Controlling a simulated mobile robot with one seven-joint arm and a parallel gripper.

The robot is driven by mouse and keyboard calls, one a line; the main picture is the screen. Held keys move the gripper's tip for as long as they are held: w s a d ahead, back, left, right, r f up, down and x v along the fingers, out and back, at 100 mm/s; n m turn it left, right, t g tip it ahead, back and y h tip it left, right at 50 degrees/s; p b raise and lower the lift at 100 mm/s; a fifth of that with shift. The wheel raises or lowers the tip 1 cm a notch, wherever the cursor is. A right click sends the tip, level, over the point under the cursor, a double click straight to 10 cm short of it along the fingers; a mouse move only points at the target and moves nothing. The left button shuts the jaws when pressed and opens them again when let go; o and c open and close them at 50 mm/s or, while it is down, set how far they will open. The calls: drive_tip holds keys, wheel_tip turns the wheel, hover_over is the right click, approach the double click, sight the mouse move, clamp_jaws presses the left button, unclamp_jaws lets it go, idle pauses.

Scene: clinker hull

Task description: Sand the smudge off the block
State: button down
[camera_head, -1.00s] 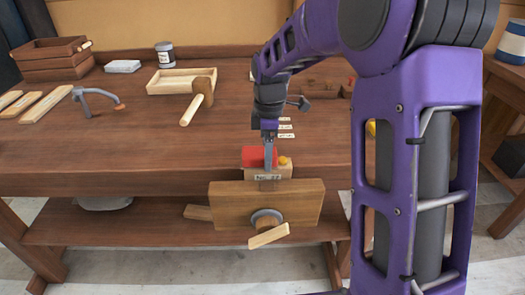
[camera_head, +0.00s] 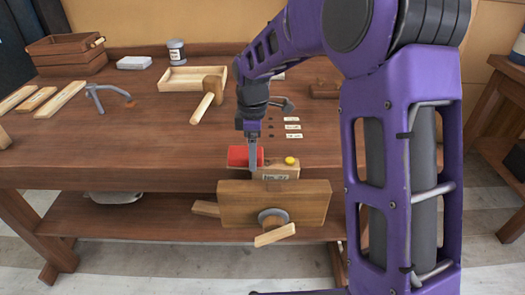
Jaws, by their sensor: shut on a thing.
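A pale wooden block (camera_head: 281,173) with a small printed label on its front sits in the wooden vise (camera_head: 310,203) at the bench's front edge. My gripper (camera_head: 253,166) is shut on a red sanding block (camera_head: 238,156). The red block is at the left part of the wooden block's top and reaches past its left end. I cannot tell whether it touches the top. A round yellow thing (camera_head: 291,160) is at the block's right end. I see no clear smudge; part of the block's top is hidden behind the gripper and the red block.
A mallet (camera_head: 207,97) lies by a shallow wooden tray (camera_head: 190,79) behind my gripper. Wood strips (camera_head: 60,101), a grey clamp-like tool (camera_head: 100,96), a crate (camera_head: 66,55) and a tin (camera_head: 176,51) are at left. Small labels (camera_head: 293,127) lie behind the block. The bench's left-middle is clear.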

drive_tip(key=shift+a, duration=0.2)
wheel_tip(320, 180, up, 6)
drive_tip(key=p, duration=0.4)
idle(0.4)
drive_tip(key=shift+r, duration=0.1)
drive_tip(key=shift+r, duration=1.45)
